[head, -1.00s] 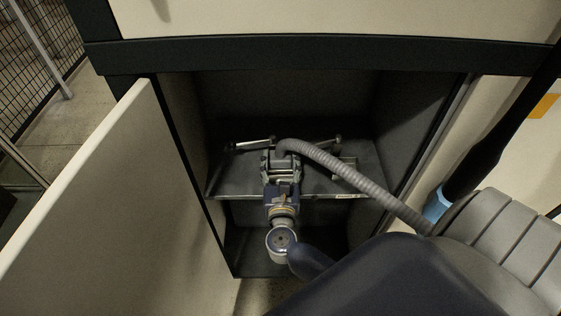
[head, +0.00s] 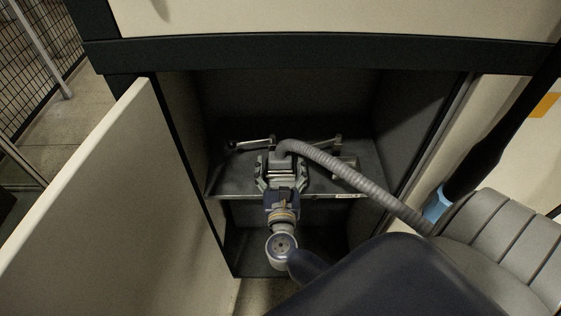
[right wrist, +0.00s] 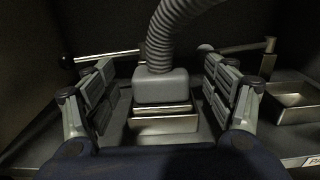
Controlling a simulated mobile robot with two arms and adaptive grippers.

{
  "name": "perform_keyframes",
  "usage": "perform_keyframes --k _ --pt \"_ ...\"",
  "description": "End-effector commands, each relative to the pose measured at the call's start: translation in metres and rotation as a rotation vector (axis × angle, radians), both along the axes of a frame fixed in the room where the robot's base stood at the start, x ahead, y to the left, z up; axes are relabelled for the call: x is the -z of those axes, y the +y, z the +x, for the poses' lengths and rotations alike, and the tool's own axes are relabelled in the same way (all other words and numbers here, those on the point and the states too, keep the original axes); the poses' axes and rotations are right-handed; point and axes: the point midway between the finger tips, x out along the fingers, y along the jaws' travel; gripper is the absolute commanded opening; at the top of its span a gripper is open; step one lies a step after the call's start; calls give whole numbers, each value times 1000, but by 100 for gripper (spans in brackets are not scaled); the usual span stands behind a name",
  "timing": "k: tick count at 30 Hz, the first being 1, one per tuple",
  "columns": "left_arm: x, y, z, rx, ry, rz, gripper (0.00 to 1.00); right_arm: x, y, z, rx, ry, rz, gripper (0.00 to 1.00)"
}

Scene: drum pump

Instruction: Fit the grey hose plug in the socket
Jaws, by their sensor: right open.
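The grey hose plug (right wrist: 161,86) stands upright on the metal socket (right wrist: 164,120) in the right wrist view, with the ribbed hose rising from its top. In the head view the plug (head: 283,147) is at the middle of the cabinet shelf. My right gripper (head: 280,166) is open, with its fingers on either side of the plug. In the right wrist view the fingers of my right gripper (right wrist: 164,88) stand clear of the plug, with gaps on both sides. The plug's lower end is hidden in or behind the socket. My left gripper is not in view.
The grey shelf (head: 340,184) is inside a dark cabinet with its door (head: 95,200) open at the left. A lever with a black knob (right wrist: 68,62) lies left of the socket. Another lever and a square metal tray (right wrist: 296,100) are at the right.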

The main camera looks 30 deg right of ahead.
Motion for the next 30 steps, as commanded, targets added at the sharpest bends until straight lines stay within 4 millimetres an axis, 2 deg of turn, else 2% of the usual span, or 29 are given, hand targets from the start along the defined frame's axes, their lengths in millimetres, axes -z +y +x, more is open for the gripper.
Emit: perform_keyframes --k 9,15,20,26,29,30 --pt "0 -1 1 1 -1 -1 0 1 37 -57 -1 3 2 78" --pt "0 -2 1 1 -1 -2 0 0 53 -81 -1 2 1 78" --pt "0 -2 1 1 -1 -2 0 -1 58 -89 0 0 0 78" --pt "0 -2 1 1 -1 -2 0 2 60 -88 -13 14 -27 78" --pt "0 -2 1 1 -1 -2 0 17 70 -81 -73 84 -163 78" --pt "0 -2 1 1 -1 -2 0 28 77 -77 -114 132 -255 78"
